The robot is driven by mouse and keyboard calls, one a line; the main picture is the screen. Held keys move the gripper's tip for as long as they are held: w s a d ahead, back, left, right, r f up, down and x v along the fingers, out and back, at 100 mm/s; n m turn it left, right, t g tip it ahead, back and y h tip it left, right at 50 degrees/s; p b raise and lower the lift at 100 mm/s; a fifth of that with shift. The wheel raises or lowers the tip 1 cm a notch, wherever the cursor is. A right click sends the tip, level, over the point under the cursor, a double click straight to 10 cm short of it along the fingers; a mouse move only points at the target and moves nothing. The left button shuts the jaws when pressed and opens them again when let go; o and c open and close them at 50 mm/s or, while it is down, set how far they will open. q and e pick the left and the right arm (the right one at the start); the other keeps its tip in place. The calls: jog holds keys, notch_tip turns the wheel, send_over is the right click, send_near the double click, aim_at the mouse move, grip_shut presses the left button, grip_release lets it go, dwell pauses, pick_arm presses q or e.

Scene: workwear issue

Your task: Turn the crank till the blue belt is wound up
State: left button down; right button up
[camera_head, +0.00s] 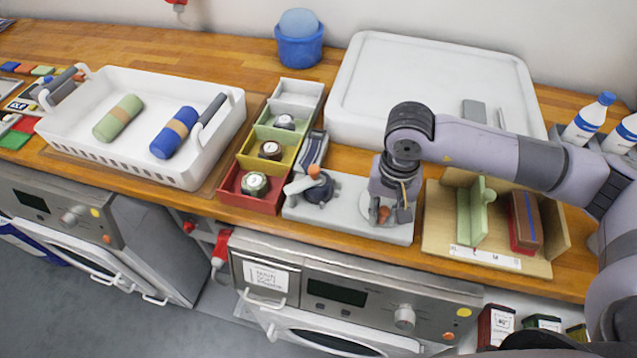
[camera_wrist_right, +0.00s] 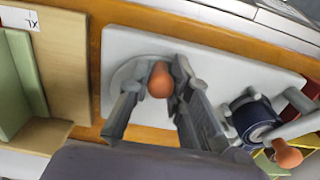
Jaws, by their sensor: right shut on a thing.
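A light grey winder board (camera_head: 345,228) lies at the table's front edge. At its left end is a dark blue roll on a spool (camera_head: 318,190), with a crank with an orange knob (camera_head: 314,171) over it; the roll also shows in the wrist view (camera_wrist_right: 253,114). A dark blue strap (camera_head: 312,150) lies behind it. At the right end, my right gripper (camera_head: 385,211) points down, shut on a second orange knob (camera_wrist_right: 160,80) above a round grey disc (camera_wrist_right: 128,72). The gripper partly hides this knob and disc in the head view. My left gripper is out of view.
A white basket (camera_head: 200,174) holds a green and a blue roll. A wooden divider box (camera_head: 500,263) is close on the right. A white tray (camera_head: 350,100) lies behind.

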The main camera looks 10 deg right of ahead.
jog(key=shift+c, duration=0.7)
